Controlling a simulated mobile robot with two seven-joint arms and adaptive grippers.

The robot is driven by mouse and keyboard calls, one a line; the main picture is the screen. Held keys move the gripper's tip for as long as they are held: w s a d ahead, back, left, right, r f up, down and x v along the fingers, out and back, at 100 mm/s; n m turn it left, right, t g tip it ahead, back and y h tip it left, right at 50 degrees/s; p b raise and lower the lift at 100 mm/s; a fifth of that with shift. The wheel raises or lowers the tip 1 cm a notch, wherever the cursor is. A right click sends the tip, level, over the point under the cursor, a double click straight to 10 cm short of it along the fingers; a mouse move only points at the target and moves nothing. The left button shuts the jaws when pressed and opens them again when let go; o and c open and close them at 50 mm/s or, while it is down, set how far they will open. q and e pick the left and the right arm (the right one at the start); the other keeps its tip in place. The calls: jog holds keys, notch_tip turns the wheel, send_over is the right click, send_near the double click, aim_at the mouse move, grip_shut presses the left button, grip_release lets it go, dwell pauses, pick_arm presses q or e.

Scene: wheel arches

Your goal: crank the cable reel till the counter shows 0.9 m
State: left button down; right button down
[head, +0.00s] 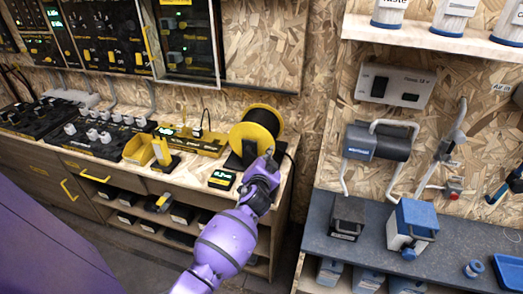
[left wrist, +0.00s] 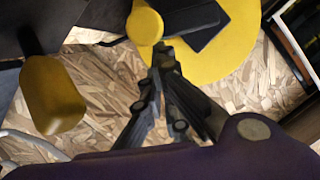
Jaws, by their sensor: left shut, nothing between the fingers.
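My left gripper (head: 268,158) is in front of the reel's lower right. In the left wrist view its fingers (left wrist: 161,50) are shut and empty, with their tips at the lower edge of a round yellow knob (left wrist: 144,22); I cannot tell whether they touch. The yellow reel disc (left wrist: 238,55) with a dark bar lies behind. My right gripper is not in view.
A yellow bin (head: 138,148) and a yellow-black device (head: 164,155) stand left of the reel. A yellow cylindrical grip (left wrist: 50,95) is left of my fingers. A dark-topped bench (head: 385,225) with boxes lies right, beyond a gap.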

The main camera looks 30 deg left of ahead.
pick_arm(q)
jog(key=shift+f+m+b, duration=0.4)
jog(key=shift+f+b, duration=0.05)
jog(key=shift+f, duration=0.15)
jog(key=shift+f+m+y+b, duration=0.1)
jog(key=shift+m+y+b, duration=0.25)
jog(key=shift+m+y, duration=0.05)
